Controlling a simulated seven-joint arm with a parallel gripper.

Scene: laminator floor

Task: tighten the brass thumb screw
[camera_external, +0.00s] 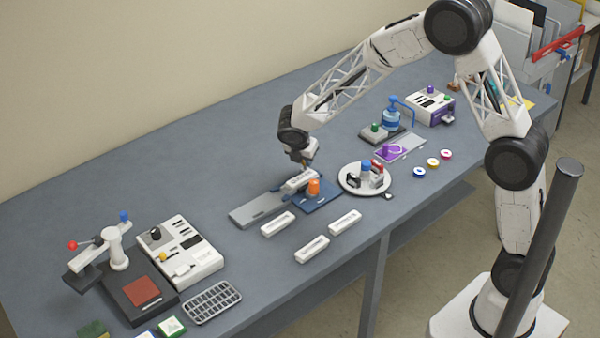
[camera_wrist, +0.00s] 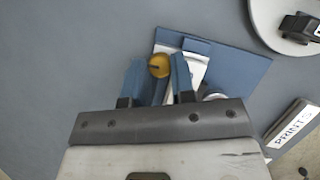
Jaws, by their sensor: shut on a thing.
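The brass thumb screw (camera_wrist: 159,66) shows in the wrist view as a round golden head with a dark slot. It sits between the tips of the two blue fingers of my gripper (camera_wrist: 157,72), which is shut on it. A white part (camera_wrist: 192,70) lies beside and under the right finger, on a blue plate (camera_wrist: 237,73). In the external view my gripper (camera_external: 302,165) points down at the white part on the blue plate (camera_external: 325,201). The screw cannot be made out there.
An orange cylinder (camera_external: 314,187) stands close to my gripper. A round white tray (camera_external: 347,188) with several small items stands to the right. The desk beyond the gripper is clear.

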